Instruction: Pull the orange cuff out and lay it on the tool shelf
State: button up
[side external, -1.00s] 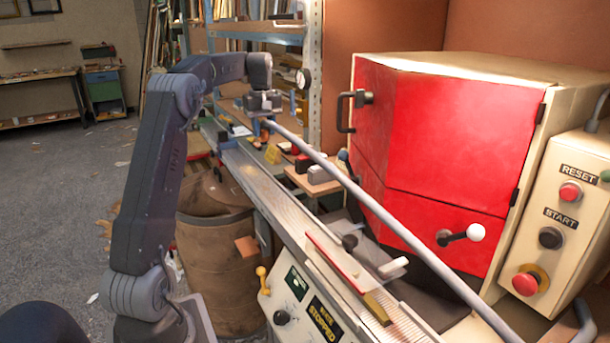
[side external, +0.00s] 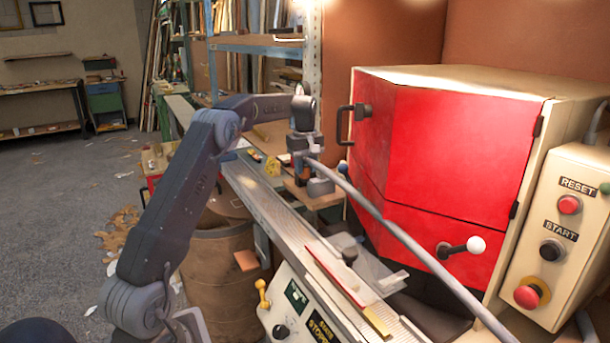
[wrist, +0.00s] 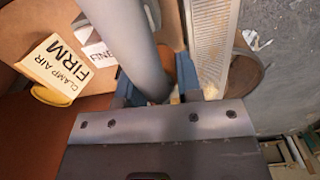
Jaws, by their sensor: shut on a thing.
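My gripper (side external: 304,160) hangs over the small wooden shelf (side external: 322,199), pointing down, and is shut at the end of a thick grey hose (side external: 410,240). In the wrist view, the hose (wrist: 128,45) runs down between the blue fingers of my gripper (wrist: 160,88). I cannot tell whether the held end touches the shelf.
The red machine cabinet (side external: 450,150) stands close on the right. A long ribbed rail (side external: 270,205) runs past the shelf. A yellow "CLAMP AIR FIRM" tag (wrist: 62,68) lies near the fingers in the wrist view. A brown barrel (side external: 215,270) stands left of the rail.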

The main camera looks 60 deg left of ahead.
aim_at(305, 167)
jog(key=shift+f, duration=1.35)
jog(key=shift+f, duration=0.15)
jog(key=o, duration=1)
jog(key=r, duration=1.2)
jog(key=shift+w+r, duration=0.15)
jog(key=shift+w, duration=0.05)
jog(key=shift+s+r, duration=0.1)
jog(key=shift+r, duration=0.65)
